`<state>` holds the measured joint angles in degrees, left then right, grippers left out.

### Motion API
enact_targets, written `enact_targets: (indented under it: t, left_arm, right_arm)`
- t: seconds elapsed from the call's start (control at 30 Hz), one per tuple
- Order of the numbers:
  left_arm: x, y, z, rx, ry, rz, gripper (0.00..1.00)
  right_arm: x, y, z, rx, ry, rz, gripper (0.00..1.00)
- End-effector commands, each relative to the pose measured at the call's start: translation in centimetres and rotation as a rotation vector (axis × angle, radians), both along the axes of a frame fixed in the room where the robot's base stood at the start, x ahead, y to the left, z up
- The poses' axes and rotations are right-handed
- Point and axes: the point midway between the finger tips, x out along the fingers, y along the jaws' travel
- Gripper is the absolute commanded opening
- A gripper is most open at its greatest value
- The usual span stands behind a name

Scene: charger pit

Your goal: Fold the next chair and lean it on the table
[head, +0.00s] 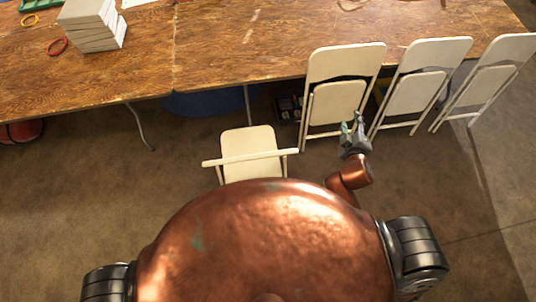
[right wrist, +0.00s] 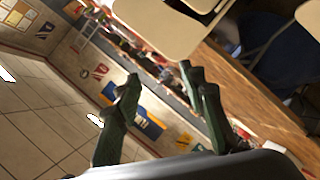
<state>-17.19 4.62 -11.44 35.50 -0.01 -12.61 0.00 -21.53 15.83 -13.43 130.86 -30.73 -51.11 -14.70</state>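An unfolded cream chair (head: 248,141) stands on the floor in front of me, its lower part hidden by my body. Three folded cream chairs, the left one (head: 337,103), the middle one (head: 411,95) and the right one (head: 485,85), lean side by side on the long wooden table (head: 215,62). My right gripper (head: 353,126) is open and empty, by the lower right side of the left folded chair; I cannot tell if they touch. In the right wrist view its fingers (right wrist: 160,76) are apart, with a cream chair panel (right wrist: 160,27) beyond. My left gripper is not in view.
A stack of pale boxes (head: 91,24) and red and yellow rings sit on the table's left part. Thin metal table legs (head: 141,127) stand below its edge. A red round object (head: 20,132) lies at the far left. The floor left of the unfolded chair is clear.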

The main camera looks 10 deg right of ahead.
Motion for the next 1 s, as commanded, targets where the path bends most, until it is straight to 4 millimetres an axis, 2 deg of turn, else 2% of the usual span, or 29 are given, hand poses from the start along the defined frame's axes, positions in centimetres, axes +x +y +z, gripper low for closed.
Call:
enact_targets:
  t: [0.03,0.1,0.17,0.2,0.27,0.33,0.43,0.5,0.57,0.6,0.67,0.7,0.77,0.8,0.87,0.9,1.0]
  left_arm:
    - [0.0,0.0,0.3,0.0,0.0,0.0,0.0]
    - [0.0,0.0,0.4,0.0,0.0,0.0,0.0]
    - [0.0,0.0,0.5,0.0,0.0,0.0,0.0]
    - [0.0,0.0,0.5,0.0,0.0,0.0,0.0]
    - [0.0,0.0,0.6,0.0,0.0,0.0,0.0]
    - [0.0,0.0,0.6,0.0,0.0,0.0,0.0]
    - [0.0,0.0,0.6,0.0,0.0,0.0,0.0]
    - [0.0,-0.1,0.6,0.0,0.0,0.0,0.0]
    - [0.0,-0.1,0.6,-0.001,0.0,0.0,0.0]
    - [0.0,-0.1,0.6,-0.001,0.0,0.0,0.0]
    - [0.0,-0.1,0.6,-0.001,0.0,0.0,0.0]
    - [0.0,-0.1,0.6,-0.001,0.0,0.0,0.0]
    - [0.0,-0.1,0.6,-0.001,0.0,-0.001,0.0]
    - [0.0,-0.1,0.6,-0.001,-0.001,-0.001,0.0]
    - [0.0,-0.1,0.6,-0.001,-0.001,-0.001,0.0]
    - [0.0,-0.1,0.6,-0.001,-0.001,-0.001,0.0]
    - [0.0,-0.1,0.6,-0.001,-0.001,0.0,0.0]
  right_arm:
    - [1.6,1.1,3.2,-0.095,-0.07,0.062,0.38]
    - [3.4,3.1,7.6,-0.247,-0.171,0.154,0.38]
    - [4.6,5.5,11.0,-0.386,-0.258,0.239,0.38]
    - [5.2,7.3,13.1,-0.484,-0.316,0.297,0.38]
    - [5.7,10.6,16.0,-0.637,-0.403,0.391,0.38]
    - [5.8,15.0,18.5,-0.831,-0.502,0.507,0.38]
    - [5.0,22.1,20.1,-1.125,-0.639,0.686,0.38]
    - [3.8,27.0,19.5,-1.345,-0.726,0.825,0.38]
    - [2.5,30.8,17.8,-1.538,-0.795,0.949,0.38]
    - [1.5,33.0,16.1,-1.666,-0.838,1.034,0.38]
    - [0.2,35.5,12.9,-1.857,-0.891,1.17,0.38]
    - [-0.7,36.7,10.3,-1.983,-0.92,1.265,0.38]
    - [-1.7,37.5,6.1,-2.165,-0.951,1.408,0.38]
    - [-2.3,37.5,3.4,-2.275,-0.963,1.503,0.38]
    - [-2.8,36.7,-0.5,-2.42,-0.968,1.642,0.38]
    - [-3.0,35.8,-2.7,2.425,0.936,-1.677,0.38]
    - [-3.2,33.3,-7.0,2.246,0.795,-1.619,0.38]
